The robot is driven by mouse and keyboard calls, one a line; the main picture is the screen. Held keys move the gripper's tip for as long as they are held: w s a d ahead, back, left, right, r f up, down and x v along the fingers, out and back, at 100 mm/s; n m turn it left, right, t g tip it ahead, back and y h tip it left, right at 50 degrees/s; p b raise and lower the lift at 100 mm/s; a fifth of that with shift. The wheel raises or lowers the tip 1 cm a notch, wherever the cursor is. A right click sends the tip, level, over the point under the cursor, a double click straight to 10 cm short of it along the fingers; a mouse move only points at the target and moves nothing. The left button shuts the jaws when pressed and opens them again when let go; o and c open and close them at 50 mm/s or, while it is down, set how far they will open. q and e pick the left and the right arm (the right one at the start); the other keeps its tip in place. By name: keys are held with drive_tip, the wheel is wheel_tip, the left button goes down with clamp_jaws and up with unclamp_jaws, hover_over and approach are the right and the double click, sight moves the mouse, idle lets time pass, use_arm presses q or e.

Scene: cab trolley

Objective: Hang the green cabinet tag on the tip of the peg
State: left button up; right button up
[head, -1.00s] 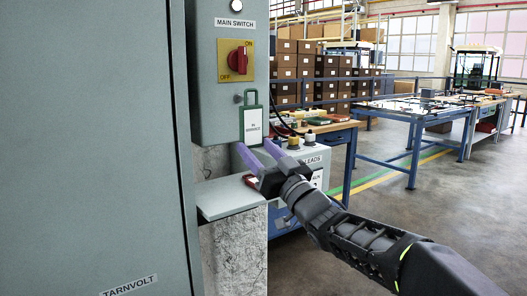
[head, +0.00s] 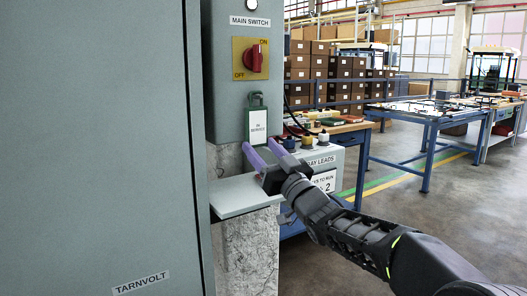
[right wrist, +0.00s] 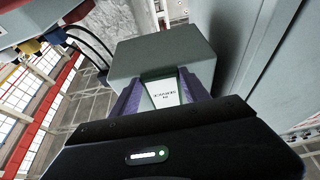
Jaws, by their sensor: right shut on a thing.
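The green cabinet tag (head: 258,126), with a white "IN SERVICE" face and a loop at its top, is upright in front of the grey switch box. My right gripper (head: 262,150) is shut on its lower end from below. The right wrist view shows the tag (right wrist: 163,93) between the two purple fingers. The dark peg (head: 254,98) on the switch box overlaps the tag's loop in the head view. I cannot tell whether the loop is around the peg or just in front of it. My left gripper is not in view.
A grey shelf (head: 240,196) juts out below the tag. The red main switch (head: 255,58) is above it. The large cabinet door (head: 95,150) fills the left. A grey box with "TRAY LEADS" lettering (head: 323,162) stands behind my right gripper.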

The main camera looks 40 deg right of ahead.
idle(0.4)
drive_tip(key=o, duration=1.6)
drive_tip(key=shift+c, duration=0.2)
drive_tip(key=shift+s, duration=0.1)
drive_tip(key=v, duration=0.7)
drive_tip(key=shift+s+f, duration=0.2)
drive_tip(key=shift+s, duration=0.1)
